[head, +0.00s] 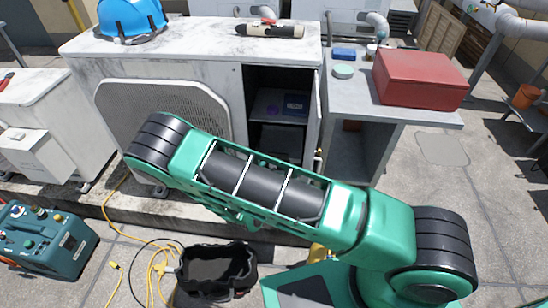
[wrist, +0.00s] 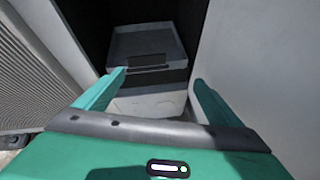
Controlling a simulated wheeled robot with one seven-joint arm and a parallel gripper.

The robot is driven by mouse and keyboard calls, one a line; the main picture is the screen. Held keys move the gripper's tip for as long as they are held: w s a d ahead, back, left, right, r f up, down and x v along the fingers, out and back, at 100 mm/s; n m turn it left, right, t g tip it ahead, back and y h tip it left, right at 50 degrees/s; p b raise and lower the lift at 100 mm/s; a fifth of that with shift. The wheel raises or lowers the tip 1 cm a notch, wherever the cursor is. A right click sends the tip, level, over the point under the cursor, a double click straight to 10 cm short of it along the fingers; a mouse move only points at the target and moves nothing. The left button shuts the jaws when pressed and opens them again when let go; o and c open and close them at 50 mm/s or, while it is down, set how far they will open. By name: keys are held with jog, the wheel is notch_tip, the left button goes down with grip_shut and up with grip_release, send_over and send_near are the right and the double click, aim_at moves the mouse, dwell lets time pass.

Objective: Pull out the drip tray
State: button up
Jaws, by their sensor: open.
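The grey drip tray (wrist: 146,42) lies inside the dark condenser compartment, with a raised rim and a dark bar or slot along its front in the wrist view. Its dark interior also shows low in the compartment in the head view (head: 281,141), partly hidden by my arm. My gripper (wrist: 159,77) is open and empty. Its two teal fingers point into the compartment, one on each side of the tray's front, with no clear contact. In the head view my arm hides the gripper.
The open compartment door (head: 314,120) stands at the right of the opening. A shelf above holds a blue box (head: 295,104) and a purple item (head: 272,109). A side bench carries a red toolbox (head: 420,78). A black bag (head: 215,272) and yellow cable lie on the floor.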

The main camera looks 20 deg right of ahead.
aim_at(278, 154)
jog(key=w+f+n, duration=0.1)
jog(key=w, duration=0.2)
jog(key=w+d+f+n+t, duration=0.1)
jog(key=w, duration=0.3)
jog(key=w+d+f+n+y, duration=0.1)
jog(key=w+f, duration=0.1)
jog(key=w, duration=0.1)
jog(key=shift+w+d+t, duration=0.15)
jog(key=shift+w+t, duration=0.15)
